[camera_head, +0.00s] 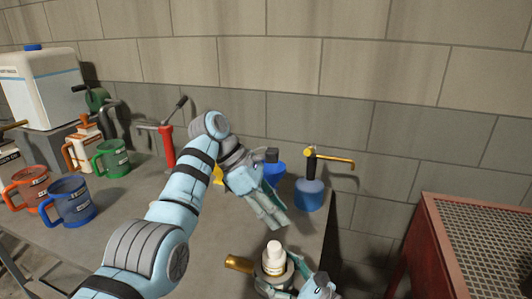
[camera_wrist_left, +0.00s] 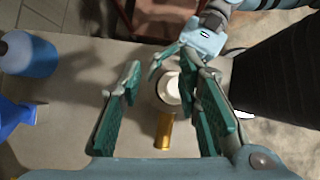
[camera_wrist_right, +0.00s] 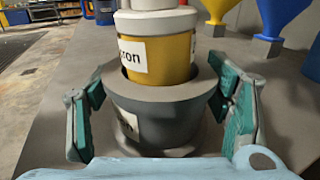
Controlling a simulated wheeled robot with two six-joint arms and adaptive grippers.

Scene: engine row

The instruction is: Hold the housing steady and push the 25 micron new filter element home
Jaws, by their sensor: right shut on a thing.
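The grey housing (camera_wrist_right: 165,95) stands on the table's near right part; it also shows in the head view (camera_head: 273,283). The filter element (camera_wrist_right: 160,48), yellow with a white top and a label ending "cron", stands upright, partly inside the housing's mouth. Its white top shows in the head view (camera_head: 274,248) and left wrist view (camera_wrist_left: 170,88). My right gripper (camera_wrist_right: 165,112) is shut on the housing, one finger on each side. My left gripper (camera_head: 278,226) is open and empty above the element, fingers pointing down. The number on the label is hidden.
A brass cylinder (camera_head: 239,263) is beside the housing. A blue oil can (camera_head: 310,190) and blue funnel (camera_head: 274,172) are behind it. Mugs, including a blue one (camera_head: 70,201), and a white jug (camera_head: 42,85) are at left. A red mesh-topped cabinet (camera_head: 440,250) is at right.

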